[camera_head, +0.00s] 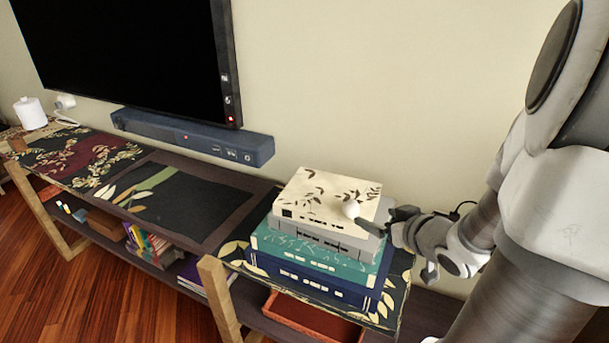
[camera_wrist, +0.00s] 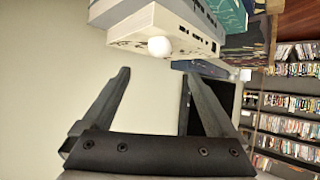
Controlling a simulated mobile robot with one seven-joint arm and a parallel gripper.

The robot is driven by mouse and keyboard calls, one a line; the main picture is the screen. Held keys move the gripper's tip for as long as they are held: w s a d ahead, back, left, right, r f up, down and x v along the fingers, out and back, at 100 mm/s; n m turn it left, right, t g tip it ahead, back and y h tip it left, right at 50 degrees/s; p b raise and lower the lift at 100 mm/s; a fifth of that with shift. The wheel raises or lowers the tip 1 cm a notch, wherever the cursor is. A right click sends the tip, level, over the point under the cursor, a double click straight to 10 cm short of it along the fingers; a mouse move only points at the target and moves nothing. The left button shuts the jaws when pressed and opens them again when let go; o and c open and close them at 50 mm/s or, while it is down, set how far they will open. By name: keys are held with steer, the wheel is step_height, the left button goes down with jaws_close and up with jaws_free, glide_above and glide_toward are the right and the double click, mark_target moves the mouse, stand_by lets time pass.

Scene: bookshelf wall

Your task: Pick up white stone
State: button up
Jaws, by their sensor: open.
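The white stone (camera_head: 351,208) is small and round and rests on the cream leaf-patterned box (camera_head: 318,192) at the top of a stack. In the wrist view the stone (camera_wrist: 160,46) lies at the edge of the cream box (camera_wrist: 160,22), just beyond and roughly centred between my fingertips. My gripper (camera_head: 385,220) is at the right side of the stack, close to the stone. In the wrist view my gripper (camera_wrist: 156,76) is open, with nothing between its fingers.
Below the cream box are a grey box (camera_head: 325,235), a teal box (camera_head: 310,257) and a dark blue box (camera_head: 300,280). The stack stands on a low shelf unit (camera_head: 120,205). A soundbar (camera_head: 190,138) and a television (camera_head: 130,55) are on the wall to the left.

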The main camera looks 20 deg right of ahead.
mark_target(355, 209)
steer(key=p+x, duration=0.2)
steer(key=x, duration=0.4)
steer(key=shift+f, duration=0.25)
steer(key=shift+b+x, duration=0.6)
steer(key=shift+x, duration=2.4)
steer(key=shift+d+f, duration=0.1)
jaws_close()
